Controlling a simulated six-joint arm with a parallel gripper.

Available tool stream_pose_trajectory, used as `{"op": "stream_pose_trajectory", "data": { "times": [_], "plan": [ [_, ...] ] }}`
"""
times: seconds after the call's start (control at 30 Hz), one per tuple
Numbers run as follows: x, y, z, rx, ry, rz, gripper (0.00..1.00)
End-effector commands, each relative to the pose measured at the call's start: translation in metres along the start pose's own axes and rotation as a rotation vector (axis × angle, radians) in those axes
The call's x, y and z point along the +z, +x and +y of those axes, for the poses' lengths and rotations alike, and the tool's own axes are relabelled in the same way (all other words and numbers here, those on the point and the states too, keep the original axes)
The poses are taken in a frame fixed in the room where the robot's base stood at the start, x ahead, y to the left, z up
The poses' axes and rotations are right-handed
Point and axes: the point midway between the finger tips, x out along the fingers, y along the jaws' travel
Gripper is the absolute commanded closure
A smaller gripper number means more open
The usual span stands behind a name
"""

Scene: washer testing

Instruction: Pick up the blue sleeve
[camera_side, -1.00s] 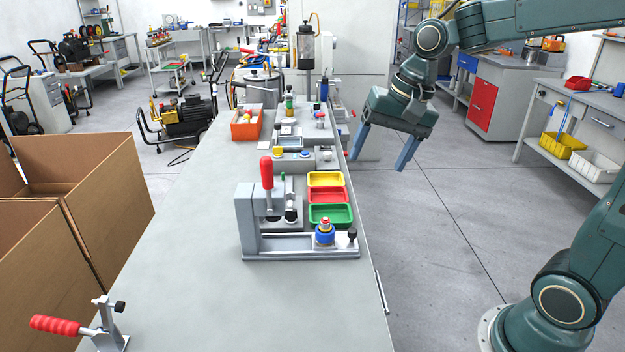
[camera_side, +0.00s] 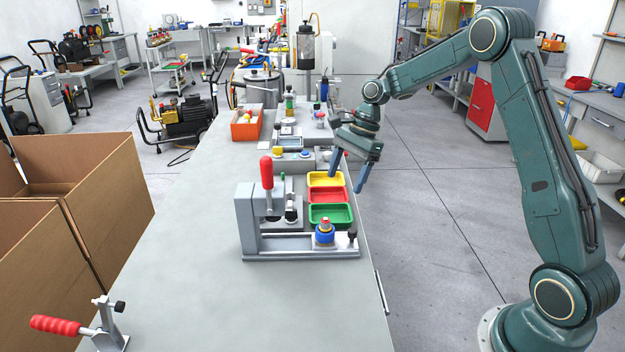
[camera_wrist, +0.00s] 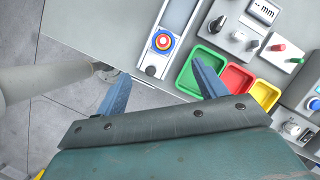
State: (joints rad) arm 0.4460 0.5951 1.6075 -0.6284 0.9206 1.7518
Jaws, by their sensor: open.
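The blue sleeve (camera_side: 325,237) is a short ring near the right end of the grey test fixture (camera_side: 290,245). A brass-coloured and red part stands up through its top. In the wrist view the sleeve (camera_wrist: 163,42) shows from above as a blue ring around a red centre, upper middle. My gripper (camera_side: 346,182) is open and empty, above the table's right edge near the yellow and red trays, behind and above the sleeve. In the wrist view its blue fingers (camera_wrist: 163,88) are spread wide, with the sleeve beyond them.
Green (camera_side: 330,215), red (camera_side: 329,195) and yellow (camera_side: 324,179) trays stand in a row behind the fixture. A red-handled clamp (camera_side: 267,175) rises from the fixture's left part. An orange bin (camera_side: 246,124) stands farther back.

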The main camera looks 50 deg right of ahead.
Motion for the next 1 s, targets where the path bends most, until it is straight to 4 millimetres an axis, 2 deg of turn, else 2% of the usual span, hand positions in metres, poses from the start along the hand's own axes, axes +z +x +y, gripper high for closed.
{"op": "stream_pose_trajectory", "data": {
  "times": [0.2, 0.57, 1.0],
  "plan": [
    [-0.013, 0.013, -0.006, 0.014, 0.078, -0.021, 0.29],
    [-0.013, 0.022, -0.007, 0.016, 0.084, -0.023, 0.29],
    [-0.012, 0.082, -0.005, 0.017, 0.082, -0.022, 0.29]
  ]
}}
